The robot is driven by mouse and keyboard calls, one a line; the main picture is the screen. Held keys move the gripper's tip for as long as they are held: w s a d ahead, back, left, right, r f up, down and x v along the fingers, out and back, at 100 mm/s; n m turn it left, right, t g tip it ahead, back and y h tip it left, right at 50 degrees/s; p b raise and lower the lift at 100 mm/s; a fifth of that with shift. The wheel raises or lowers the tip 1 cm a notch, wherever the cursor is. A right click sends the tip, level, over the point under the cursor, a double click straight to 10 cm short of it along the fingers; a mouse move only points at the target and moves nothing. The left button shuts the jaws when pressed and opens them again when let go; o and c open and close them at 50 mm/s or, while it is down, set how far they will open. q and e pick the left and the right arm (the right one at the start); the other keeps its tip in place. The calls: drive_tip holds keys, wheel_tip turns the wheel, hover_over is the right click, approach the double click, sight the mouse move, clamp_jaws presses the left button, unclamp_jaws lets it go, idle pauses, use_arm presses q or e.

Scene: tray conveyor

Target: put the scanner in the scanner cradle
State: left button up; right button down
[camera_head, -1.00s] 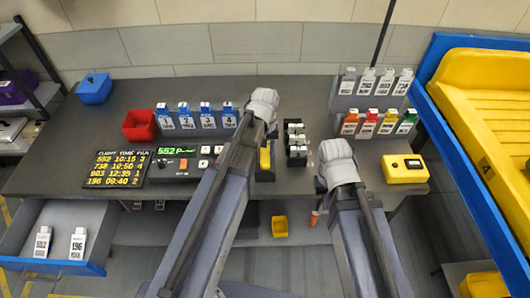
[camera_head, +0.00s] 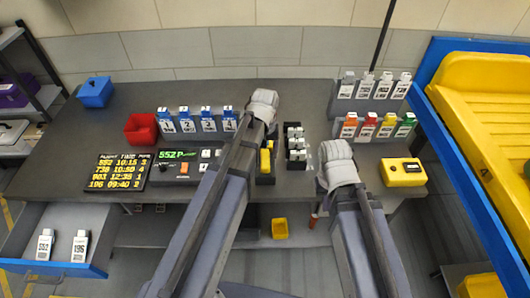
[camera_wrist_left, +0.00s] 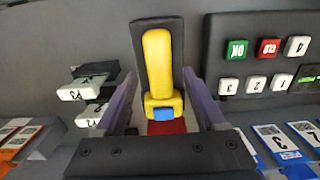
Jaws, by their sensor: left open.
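The scanner (camera_wrist_left: 158,62), yellow with a blue end, is in the middle of the left wrist view, lying over a dark block that looks like the scanner cradle (camera_wrist_left: 139,38). I cannot tell whether it is seated in it. A red patch shows below its blue end. My left gripper (camera_wrist_left: 160,80) is open, one purple-grey finger on each side of the scanner, with gaps visible. In the head view the scanner (camera_head: 265,161) shows just right of my left forearm, and the left fingers are hidden. My right gripper's wrist (camera_head: 338,163) is over the table's front; its fingers are hidden.
A keypad (camera_head: 190,166) is left of the scanner; a dark rack (camera_head: 296,146) with white-topped pieces is right of it. Tag rows, a red bin (camera_head: 141,129), a blue bin (camera_head: 95,92) and a yellow box (camera_head: 403,172) stand on the table (camera_head: 300,100). An open drawer (camera_head: 65,226) holds two tags.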

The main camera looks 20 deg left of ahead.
sight(265, 157)
use_arm(q)
wheel_tip(265, 157, up, 11)
drive_tip(key=p, duration=1)
drive_tip(key=s+d+m+y, duration=0.1)
drive_tip(key=s+d+m, duration=0.6)
drive_tip(key=s+d, duration=0.3)
drive_tip(key=s, duration=0.4)
drive_tip(key=shift+s+d+f, duration=0.15)
drive_tip(key=shift+d, duration=0.1)
